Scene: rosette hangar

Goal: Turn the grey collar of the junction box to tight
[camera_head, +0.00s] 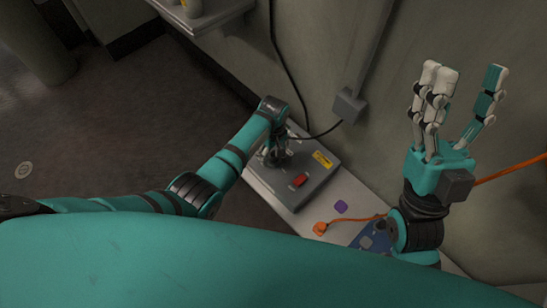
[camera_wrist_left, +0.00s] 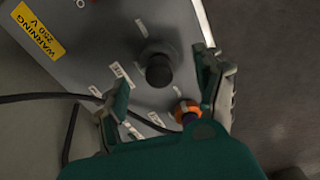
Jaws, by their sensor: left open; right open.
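The grey junction box (camera_head: 318,176) lies on a pale shelf in the head view, with a yellow warning label (camera_head: 322,159) and a red switch (camera_head: 299,180). In the left wrist view the box (camera_wrist_left: 95,55) fills the upper middle. A dark round knob-like part (camera_wrist_left: 158,70), perhaps the collar, stands on it with short white marks and small labels around it. My left gripper (camera_head: 275,153) is over the box's left part. Its open fingers (camera_wrist_left: 165,80) show on either side of the dark part; contact cannot be told. My right gripper (camera_head: 462,85) is open and empty, raised at the right.
An orange ring with a purple centre (camera_wrist_left: 187,110) is near the left gripper's right finger. A black cable (camera_wrist_left: 60,97) runs to the box. An orange plug (camera_head: 320,228), a purple piece (camera_head: 341,206) and a blue panel (camera_head: 365,240) lie on the shelf (camera_head: 345,188).

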